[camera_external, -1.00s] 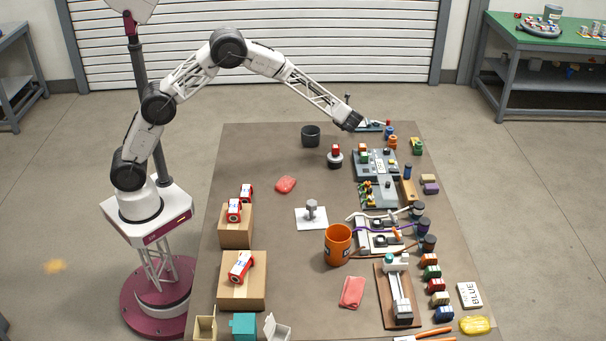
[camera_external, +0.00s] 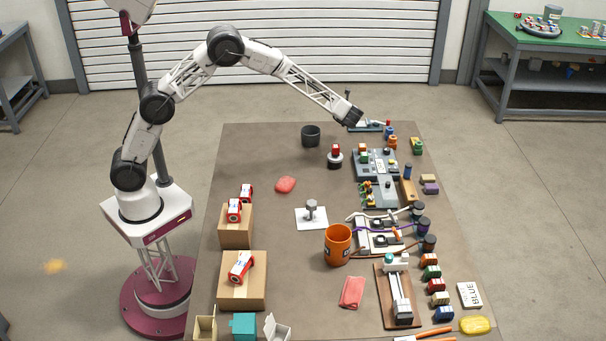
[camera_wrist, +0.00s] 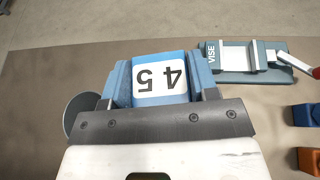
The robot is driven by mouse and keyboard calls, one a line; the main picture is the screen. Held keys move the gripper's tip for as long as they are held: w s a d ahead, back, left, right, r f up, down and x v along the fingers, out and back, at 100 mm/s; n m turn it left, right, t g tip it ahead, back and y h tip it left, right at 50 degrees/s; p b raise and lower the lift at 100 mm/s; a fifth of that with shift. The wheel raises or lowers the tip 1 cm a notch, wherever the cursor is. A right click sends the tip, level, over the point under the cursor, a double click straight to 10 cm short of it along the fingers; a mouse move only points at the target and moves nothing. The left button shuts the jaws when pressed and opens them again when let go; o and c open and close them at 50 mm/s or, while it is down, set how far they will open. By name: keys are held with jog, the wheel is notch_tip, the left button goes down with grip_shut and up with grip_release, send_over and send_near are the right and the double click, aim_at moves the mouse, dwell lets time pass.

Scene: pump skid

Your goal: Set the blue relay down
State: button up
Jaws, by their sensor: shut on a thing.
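The blue relay (camera_wrist: 160,90) sits between the two fingers of my gripper (camera_wrist: 160,82) in the wrist view. My gripper is shut on it. Its white label reads 45, upside down in that view. In the external view my gripper (camera_external: 358,121) is over the far end of the brown table, beside the vise. The relay cannot be made out there, hidden by the wrist or too small. I cannot tell how high it is above the table.
The grey-blue vise (camera_wrist: 245,60) is right of my gripper in the wrist view. A dark cup (camera_external: 310,136) stands left of my gripper; its rim shows in the wrist view (camera_wrist: 80,110). Blue and orange parts (camera_external: 390,137) stand to the right. Bare table lies around the cup.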

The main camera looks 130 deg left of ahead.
jog(key=shift+r, duration=0.1)
notch_tip(320, 180, up, 5)
jog(key=shift+w+r, duration=0.1)
jog(key=shift+r, duration=0.1)
jog(key=w+d+m+t+y, duration=0.3)
jog(key=w+d+m+t, duration=0.2)
jog(key=w+d, duration=1.35)
jog(key=w+d+m+t+y, duration=0.3)
jog(key=w+d+m+t, duration=0.2)
jog(key=w+d, duration=1.4)
jog(key=w+d+m+t+h, duration=0.15)
jog(key=w+d, duration=0.35)
jog(key=d, duration=0.5)
jog(key=w+d+m+t, duration=0.3)
jog(key=w+d, duration=0.3)
jog(key=d, duration=0.3)
jog(key=w+d+m+t+h, duration=0.1)
jog(key=w+d+m+t, duration=0.3)
jog(key=d, duration=0.6)
jog(key=w+d+t+h, duration=0.2)
jog(key=w+d, duration=0.1)
jog(key=d, duration=1.6)
jog(key=shift+m, duration=0.55)
jog(key=f, duration=0.5)
jog(key=shift+s+d+f, duration=0.15)
jog(key=shift+s+d, duration=0.1)
jog(key=shift+d, duration=0.15)
